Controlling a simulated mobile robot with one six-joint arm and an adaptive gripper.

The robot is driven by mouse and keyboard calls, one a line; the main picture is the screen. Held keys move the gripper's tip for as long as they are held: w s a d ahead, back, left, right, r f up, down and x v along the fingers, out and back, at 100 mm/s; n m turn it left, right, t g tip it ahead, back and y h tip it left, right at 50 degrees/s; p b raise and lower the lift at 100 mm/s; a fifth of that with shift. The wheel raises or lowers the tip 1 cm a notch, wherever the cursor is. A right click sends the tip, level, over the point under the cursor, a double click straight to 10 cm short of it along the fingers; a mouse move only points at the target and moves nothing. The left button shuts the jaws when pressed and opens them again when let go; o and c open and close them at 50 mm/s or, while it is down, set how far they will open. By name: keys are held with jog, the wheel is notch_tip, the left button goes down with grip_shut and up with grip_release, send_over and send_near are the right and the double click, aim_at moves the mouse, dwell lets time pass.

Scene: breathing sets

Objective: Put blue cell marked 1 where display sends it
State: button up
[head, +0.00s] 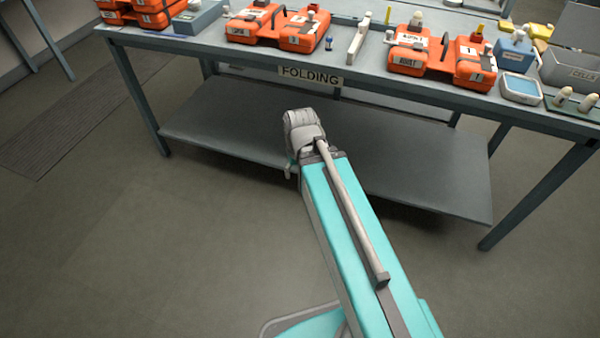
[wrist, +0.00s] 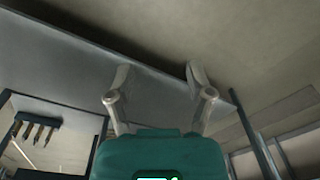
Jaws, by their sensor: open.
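My gripper (wrist: 155,85) is open and empty in the wrist view, its two fingers apart against the underside of a grey surface. In the head view my teal arm reaches toward the table, and I cannot make out the fingers. No mark 1 can be read on either, so I cannot tell which is the cell. A small device with a pale blue screen (head: 520,87) lies at the right; its content is unreadable.
The grey table (head: 350,68) has a FOLDING sign (head: 310,76) on its edge and a lower shelf (head: 400,165). The floor in front is clear.

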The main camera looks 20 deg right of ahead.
jog(key=shift+s+d, duration=0.2)
jog(key=shift+s, duration=0.25)
jog(key=shift+o, duration=0.5)
jog(key=shift+c, duration=1.3)
jog(key=shift+a, duration=0.15)
